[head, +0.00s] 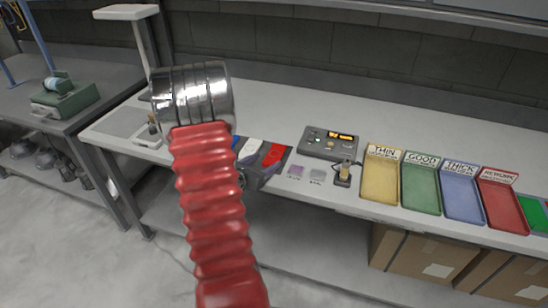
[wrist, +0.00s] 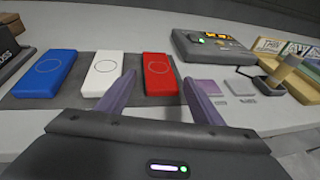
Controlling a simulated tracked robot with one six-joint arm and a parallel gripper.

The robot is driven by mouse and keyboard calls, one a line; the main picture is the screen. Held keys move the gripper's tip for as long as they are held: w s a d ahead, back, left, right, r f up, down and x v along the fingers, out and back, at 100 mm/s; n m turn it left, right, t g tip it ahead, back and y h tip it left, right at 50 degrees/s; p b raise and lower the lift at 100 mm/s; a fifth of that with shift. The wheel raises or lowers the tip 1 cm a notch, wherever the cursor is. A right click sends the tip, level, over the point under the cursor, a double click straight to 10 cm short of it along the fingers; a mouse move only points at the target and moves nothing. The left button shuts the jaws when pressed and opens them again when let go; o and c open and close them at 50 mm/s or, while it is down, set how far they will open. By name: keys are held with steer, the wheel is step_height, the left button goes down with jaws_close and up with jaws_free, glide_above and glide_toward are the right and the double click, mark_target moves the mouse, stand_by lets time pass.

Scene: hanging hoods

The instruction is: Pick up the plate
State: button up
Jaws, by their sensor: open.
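Three flat slabs with a circle on each lie in a row on a dark mat: a blue one (wrist: 48,74), a white one (wrist: 103,73) and a red one (wrist: 160,74). Which piece the task means is unclear. My gripper (wrist: 159,78) is open and empty, its purple fingers either side of the red slab's near part in the wrist view.
A grey meter box (head: 330,143) stands behind the small plates. A small stand with a tan handle (head: 343,173) is to their right, then labelled trays: yellow (head: 380,176), green (head: 421,190), blue (head: 462,196) and red (head: 504,208).

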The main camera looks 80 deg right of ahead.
mark_target(274, 155)
steer(key=shift+s+d+f, duration=0.1)
steer(key=shift+d, duration=0.1)
steer(key=shift+x, duration=2.6)
steer(key=shift+c, duration=0.5)
steer(key=c, duration=1)
steer(key=shift+r, duration=5.05)
steer(key=shift+w, duration=0.2)
